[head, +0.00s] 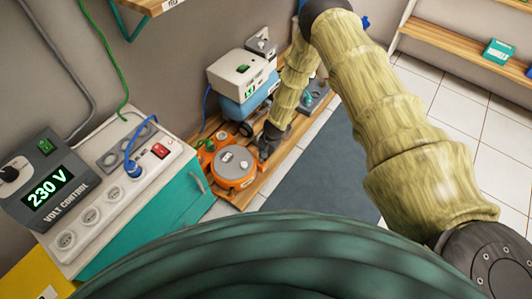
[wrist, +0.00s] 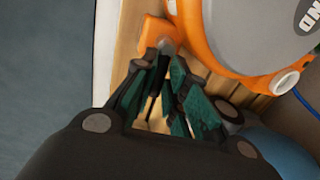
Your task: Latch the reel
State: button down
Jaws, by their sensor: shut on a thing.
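The reel (head: 235,167) is a round orange drum with a grey top, on a low wooden board against the wall. In the wrist view the reel (wrist: 220,50) fills the upper right, with a white round fitting on its orange rim. An orange tab (wrist: 152,36) with a small grey knob (wrist: 166,46) sits at its left edge. My gripper (head: 265,150) is at the reel's right side. In the wrist view my gripper's fingertips (wrist: 165,57) are close together at the grey knob and shut on it; they partly hide the knob.
A white and blue unit (head: 240,85) stands behind the reel. A teal cabinet (head: 170,215) with the volt control panel (head: 45,190) is at left. A blue cable (wrist: 305,103) runs near the reel. A dark mat (head: 310,175) lies clear on the floor to the right.

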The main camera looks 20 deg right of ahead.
jog(key=shift+w, duration=0.3)
jog(key=c, duration=1.5)
grip_release()
jog(key=shift+a, duration=0.1)
jog(key=shift+o, duration=0.2)
jog(key=shift+s, duration=0.1)
jog(key=shift+s, duration=0.1)
notch_tip(320, 180, up, 12)
jog(key=s+d, duration=0.1)
jog(key=shift+s+d+f, duration=0.15)
jog(key=shift+s+d, duration=0.2)
